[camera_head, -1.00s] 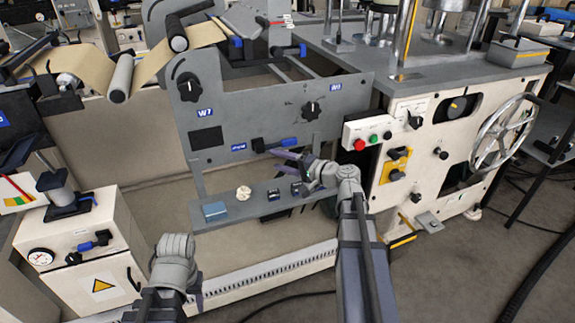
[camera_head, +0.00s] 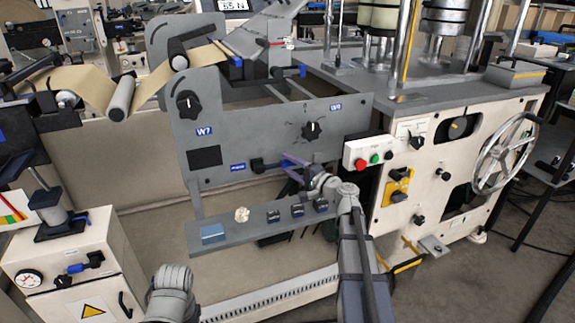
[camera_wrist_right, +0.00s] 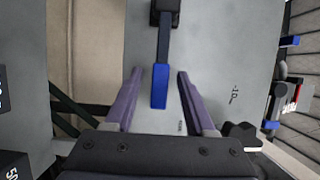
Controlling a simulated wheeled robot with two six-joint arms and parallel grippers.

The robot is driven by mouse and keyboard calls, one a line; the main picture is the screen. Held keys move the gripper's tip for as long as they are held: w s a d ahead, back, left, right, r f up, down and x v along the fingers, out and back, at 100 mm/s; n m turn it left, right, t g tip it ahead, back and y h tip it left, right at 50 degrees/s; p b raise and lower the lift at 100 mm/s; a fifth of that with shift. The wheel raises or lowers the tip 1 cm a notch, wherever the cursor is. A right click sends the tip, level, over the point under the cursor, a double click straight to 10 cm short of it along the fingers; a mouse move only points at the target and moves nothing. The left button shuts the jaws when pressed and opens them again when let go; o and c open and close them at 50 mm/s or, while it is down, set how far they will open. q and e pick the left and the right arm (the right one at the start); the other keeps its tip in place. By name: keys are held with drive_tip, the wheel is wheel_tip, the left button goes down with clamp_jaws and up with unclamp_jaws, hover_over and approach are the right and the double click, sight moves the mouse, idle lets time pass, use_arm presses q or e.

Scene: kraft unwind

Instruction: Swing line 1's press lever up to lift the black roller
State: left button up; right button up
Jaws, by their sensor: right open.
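The press lever (camera_head: 258,164) is on the grey side panel, with a black pivot and a blue handle. In the right wrist view the blue handle (camera_wrist_right: 160,86) lies between my two purple fingers, with gaps on both sides. My right gripper (camera_wrist_right: 158,84) is open around it, not closed on it. In the head view the right gripper (camera_head: 291,162) partly covers the handle, which points right. My left gripper is out of view.
A shelf (camera_head: 255,225) below the lever holds small blocks and a crumpled piece. A control box (camera_head: 368,153) with red and green buttons stands close to my right arm. A black knob (camera_head: 311,130) is above the lever. A handwheel (camera_head: 505,155) stands farther right.

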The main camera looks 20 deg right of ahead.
drive_tip(key=shift+w+a, duration=0.15)
drive_tip(key=shift+w, duration=0.3)
clamp_jaws()
idle(1.2)
